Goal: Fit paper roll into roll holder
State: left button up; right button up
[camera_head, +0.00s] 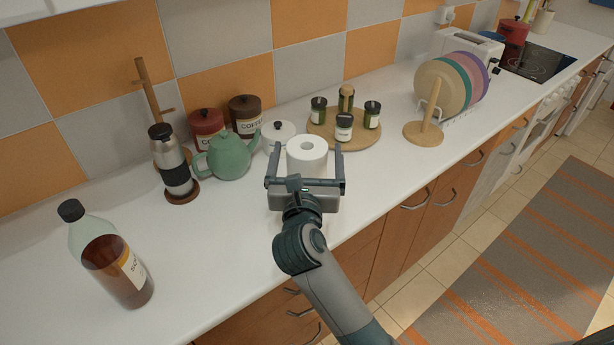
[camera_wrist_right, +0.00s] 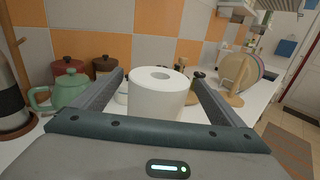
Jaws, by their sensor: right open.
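A white paper roll (camera_head: 307,156) stands upright on the counter. My right gripper (camera_head: 305,150) is open, with one finger on each side of the roll. In the right wrist view the roll (camera_wrist_right: 158,92) stands between the spread fingers, with visible space on both sides. The wooden roll holder (camera_head: 430,121), a round base with an upright peg, stands to the right on the counter in front of the plates, with its peg bare. It also shows in the right wrist view (camera_wrist_right: 238,80). My left gripper is not in view.
A round wooden tray (camera_head: 330,130) with several jars stands between roll and holder, further back. A green teapot (camera_head: 228,156) and a steel press (camera_head: 171,160) are to the left, and a bottle (camera_head: 110,258) is front left. Upright plates (camera_head: 450,85) stand behind the holder.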

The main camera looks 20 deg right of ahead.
aim_at(307, 146)
dwell(0.3)
jog(key=shift+w+d, duration=0.1)
jog(key=shift+w, duration=0.2)
jog(key=p+x, duration=0.1)
jog(key=x, duration=0.1)
jog(key=p+x, duration=0.1)
jog(key=shift+w+d+f, duration=0.15)
jog(key=shift+w+f, duration=0.05)
jog(key=shift+w, duration=0.2)
jog(key=shift+w+d+f, duration=0.1)
jog(key=shift+w, duration=0.3)
jog(key=c, duration=1.6)
jog(key=shift+o, duration=0.2)
